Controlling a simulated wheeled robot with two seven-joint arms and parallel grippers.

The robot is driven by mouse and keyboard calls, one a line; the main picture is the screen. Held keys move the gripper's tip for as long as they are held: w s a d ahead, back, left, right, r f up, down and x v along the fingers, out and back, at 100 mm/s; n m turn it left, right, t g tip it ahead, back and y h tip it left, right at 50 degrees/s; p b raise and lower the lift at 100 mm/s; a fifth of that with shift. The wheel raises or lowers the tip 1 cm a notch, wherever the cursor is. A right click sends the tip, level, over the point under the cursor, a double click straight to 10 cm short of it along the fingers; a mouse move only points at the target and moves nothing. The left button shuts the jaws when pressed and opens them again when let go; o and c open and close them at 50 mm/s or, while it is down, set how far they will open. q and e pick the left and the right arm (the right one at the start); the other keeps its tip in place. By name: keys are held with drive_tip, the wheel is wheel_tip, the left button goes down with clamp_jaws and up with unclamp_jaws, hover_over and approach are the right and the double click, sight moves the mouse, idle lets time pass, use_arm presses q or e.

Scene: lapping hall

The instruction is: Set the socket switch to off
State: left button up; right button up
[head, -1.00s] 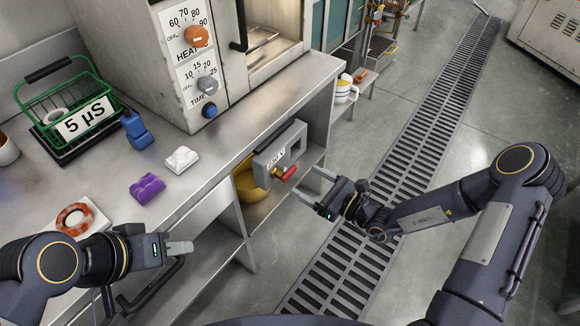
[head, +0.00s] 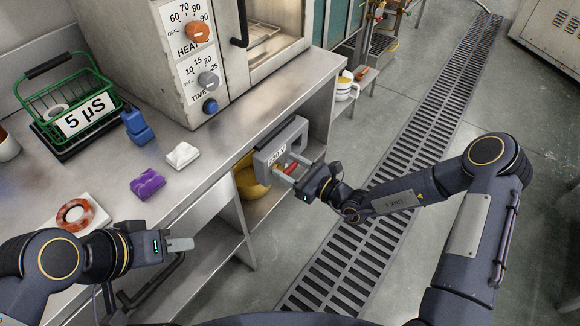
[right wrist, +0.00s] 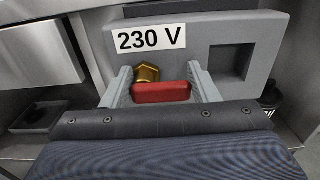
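The socket box is grey with a "230 V" label and hangs at the bench's front edge in the head view (head: 298,135); it fills the upper part of the right wrist view (right wrist: 275,35). Its switch has a red handle (right wrist: 160,92) on a brass nut (right wrist: 146,73). The handle lies horizontal in the right wrist view. My right gripper (head: 287,167) is open, its two fingers (right wrist: 163,90) on either side of the red handle, with gaps visible. My left gripper (head: 192,244) is off to the left, empty; its fingers look close together, but their gap is unclear.
On the bench (head: 215,150) stand a green wire basket (head: 75,105), a blue object (head: 137,128), a white block (head: 182,156) and a purple block (head: 147,184). An oven-like cabinet (head: 150,65) stands behind. A yellow bowl (head: 248,184) sits on the shelf below. The floor at right is open.

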drive_tip(key=c, duration=0.4)
drive_tip(key=m+p, duration=0.2)
drive_tip(key=m, duration=0.1)
drive_tip(key=shift+w+d+f, duration=0.1)
drive_tip(key=shift+f, duration=0.05)
drive_tip(key=m+p, duration=0.1)
drive_tip(key=m, duration=0.1)
drive_tip(key=f+m+p, duration=0.1)
drive_tip(key=m, duration=0.2)
drive_tip(key=m+p, duration=0.1)
drive_tip(key=m, duration=0.1)
drive_tip(key=f+m+p, duration=0.1)
drive_tip(key=m, duration=0.2)
drive_tip(key=shift+s+a+f+m, duration=0.15)
drive_tip(key=shift+s+m, duration=0.05)
drive_tip(key=shift+m, duration=1)
drive_tip(key=shift+s+a+f+m, duration=0.15)
drive_tip(key=shift+s+m, duration=0.05)
drive_tip(key=shift+m, duration=1)
